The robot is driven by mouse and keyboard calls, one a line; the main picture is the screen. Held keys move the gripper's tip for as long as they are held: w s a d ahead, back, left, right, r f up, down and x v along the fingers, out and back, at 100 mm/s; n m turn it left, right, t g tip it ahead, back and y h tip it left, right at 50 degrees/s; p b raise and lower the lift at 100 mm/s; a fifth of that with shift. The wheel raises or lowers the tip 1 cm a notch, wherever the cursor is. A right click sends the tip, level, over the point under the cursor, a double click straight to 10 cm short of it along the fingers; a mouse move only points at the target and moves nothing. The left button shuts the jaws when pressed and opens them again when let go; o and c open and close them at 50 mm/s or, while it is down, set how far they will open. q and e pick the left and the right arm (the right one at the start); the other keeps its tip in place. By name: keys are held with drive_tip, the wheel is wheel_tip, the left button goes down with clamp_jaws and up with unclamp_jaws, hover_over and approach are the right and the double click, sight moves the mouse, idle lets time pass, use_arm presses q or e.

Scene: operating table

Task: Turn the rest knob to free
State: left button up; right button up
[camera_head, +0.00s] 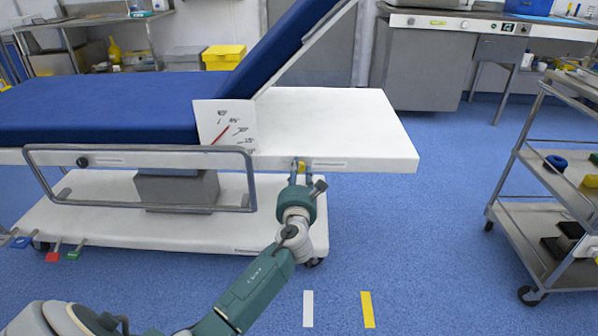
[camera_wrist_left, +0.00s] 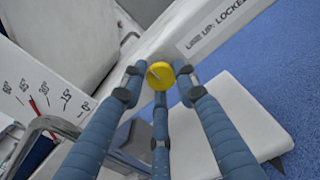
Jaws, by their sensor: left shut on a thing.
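The rest knob (camera_wrist_left: 160,75) is a round yellow knob with a pale line across its face, on the white side edge of the operating table. It also shows small in the head view (camera_head: 300,167), partly covered by my fingers. My left gripper (camera_wrist_left: 158,85) has its blue fingers closed around the knob. In the head view my left gripper (camera_head: 300,172) reaches up to the table edge from below. The backrest (camera_head: 285,40) is tilted up. My right gripper is in neither view.
A white angle scale (camera_head: 224,122) with a red pointer stands beside the backrest. A metal side rail (camera_head: 140,150) runs left of the knob. A steel cart (camera_head: 550,190) stands at the right. The blue floor between table and cart is clear.

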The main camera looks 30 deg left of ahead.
use_arm(q)
drive_tip(key=shift+r, duration=0.15)
drive_tip(key=shift+a+n+b, duration=0.15)
drive_tip(key=shift+n+b, duration=0.5)
drive_tip(key=shift+n, duration=3.9)
drive_tip(key=shift+a+n+b, duration=0.1)
drive_tip(key=shift+n+b, duration=0.5)
drive_tip(key=shift+n, duration=3.95)
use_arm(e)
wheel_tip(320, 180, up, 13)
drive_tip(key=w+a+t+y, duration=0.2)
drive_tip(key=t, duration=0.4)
